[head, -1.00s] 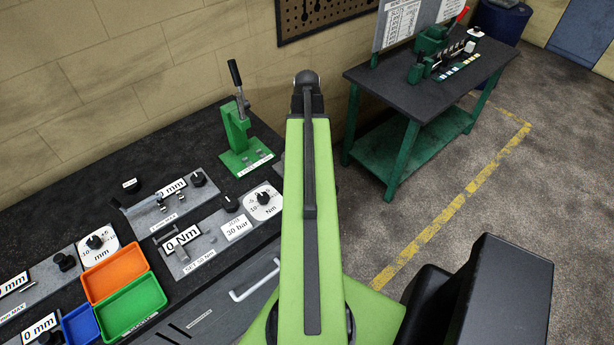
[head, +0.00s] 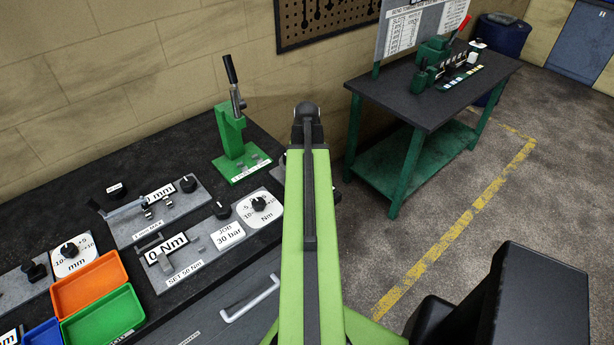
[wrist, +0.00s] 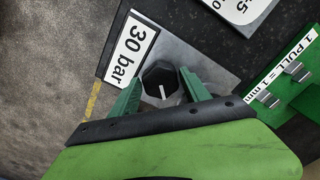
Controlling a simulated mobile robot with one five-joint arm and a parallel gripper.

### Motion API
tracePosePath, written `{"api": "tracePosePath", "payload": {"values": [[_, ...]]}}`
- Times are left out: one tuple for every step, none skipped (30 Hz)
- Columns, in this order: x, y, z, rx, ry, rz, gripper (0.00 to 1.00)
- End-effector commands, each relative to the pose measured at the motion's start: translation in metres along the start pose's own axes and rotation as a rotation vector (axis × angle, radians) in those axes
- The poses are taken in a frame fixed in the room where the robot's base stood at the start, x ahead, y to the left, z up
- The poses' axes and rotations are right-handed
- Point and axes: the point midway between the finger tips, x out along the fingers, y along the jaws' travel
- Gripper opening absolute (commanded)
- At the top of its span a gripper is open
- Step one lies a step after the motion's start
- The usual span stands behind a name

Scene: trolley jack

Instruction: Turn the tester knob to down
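The tester knob (wrist: 160,82) is black and faceted with a white pointer line, seen from above in the wrist view. The line runs toward the bottom of the picture. It stands on a grey plate beside a white "30 bar" label (wrist: 132,52). My gripper (wrist: 162,78) is open, its two green fingers on either side of the knob. A narrow gap seems to remain at each finger; contact is not clear. In the head view my green arm hides the gripper and the knob. No "down" mark is readable.
A green press (head: 236,145) stands on the dark bench left of my arm, its base near the gripper (wrist: 300,85). A dial plate (head: 262,222) and grey gauge panels lie closer. Orange (head: 90,283) and green trays sit lower left. A green-legged table (head: 425,100) stands right.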

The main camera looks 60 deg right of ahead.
Motion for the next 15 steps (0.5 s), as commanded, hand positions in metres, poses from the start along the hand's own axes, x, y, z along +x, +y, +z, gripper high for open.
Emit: {"api": "tracePosePath", "payload": {"values": [[-0.0001, 0.0, 0.0, 0.0, 0.0, 0.0, 0.47], [-0.0001, 0.0, 0.0, 0.0, 0.0, 0.0, 0.43], [-0.0001, 0.0, 0.0, 0.0, 0.0, 0.0, 0.37], [-0.0001, 0.0, 0.0, 0.0, 0.0, 0.0, 0.34], [-0.0001, 0.0001, 0.0, 0.0, 0.0, 0.0, 0.3], [-0.0001, 0.0001, 0.0, 0.0, 0.0, 0.0, 0.24], [0.0, 0.0001, 0.0, 0.0, 0.0, 0.0, 0.2], [0.0, 0.0001, 0.0, 0.0, 0.0, 0.0, 0.16], [0.0, 0.0001, 0.0, 0.0, 0.0, 0.0, 0.11], [0.0, 0.0001, 0.0, 0.0, 0.0, 0.0, 0.09], [0.0, 0.0002, 0.0, 0.0, 0.0, 0.0, 0.09], [0.0, 0.0002, 0.0, -0.001, 0.0, 0.0, 0.09], [0.0, 0.0002, 0.0, -0.003, 0.0, 0.0, 0.09], [0.0, 0.0002, 0.0, -0.006, 0.0, 0.0, 0.09], [0.0, 0.0002, 0.0, -0.011, 0.0, 0.0, 0.09]]}}
